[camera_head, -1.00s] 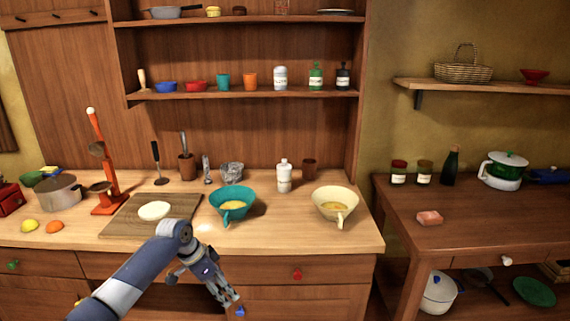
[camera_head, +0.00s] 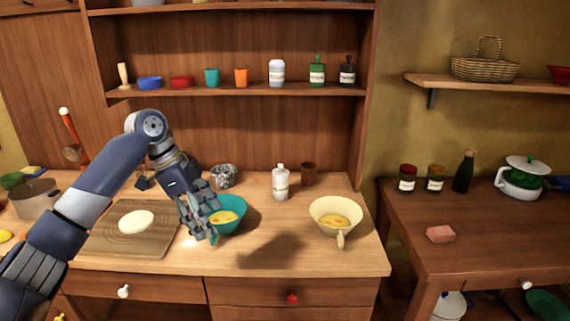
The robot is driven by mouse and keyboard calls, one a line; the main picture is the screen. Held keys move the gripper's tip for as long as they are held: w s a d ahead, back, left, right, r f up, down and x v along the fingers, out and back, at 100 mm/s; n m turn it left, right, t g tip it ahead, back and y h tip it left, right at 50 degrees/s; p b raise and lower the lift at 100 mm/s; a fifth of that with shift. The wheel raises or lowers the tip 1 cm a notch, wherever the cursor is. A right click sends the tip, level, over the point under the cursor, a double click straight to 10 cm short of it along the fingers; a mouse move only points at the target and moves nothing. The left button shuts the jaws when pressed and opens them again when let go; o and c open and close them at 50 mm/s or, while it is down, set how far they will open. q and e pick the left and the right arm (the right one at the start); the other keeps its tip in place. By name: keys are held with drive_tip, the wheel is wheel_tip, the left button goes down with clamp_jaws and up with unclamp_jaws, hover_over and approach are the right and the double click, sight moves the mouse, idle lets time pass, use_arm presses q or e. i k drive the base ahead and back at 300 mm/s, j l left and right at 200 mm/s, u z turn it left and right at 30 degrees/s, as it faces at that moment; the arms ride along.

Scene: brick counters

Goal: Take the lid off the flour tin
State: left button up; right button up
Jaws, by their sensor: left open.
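Several labelled containers could be the flour tin, but their labels are too small to read. A white one with a knob-like top (camera_head: 280,183) stands upright on the counter. On the shelf stand a pale grey one (camera_head: 277,73), a green one (camera_head: 317,71) and a dark one (camera_head: 347,72), all with their tops on. My left gripper (camera_head: 203,226) is open and empty, pointing down in front of the teal bowl (camera_head: 229,218), which it partly hides. It is left of the white container and apart from it. My right gripper is not in view.
A cutting board (camera_head: 101,243) with a pale round lies left. The counter's front middle is clear. A darker table (camera_head: 490,232) stands right.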

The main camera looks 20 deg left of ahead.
sight(279, 172)
drive_tip(key=i, duration=1.5)
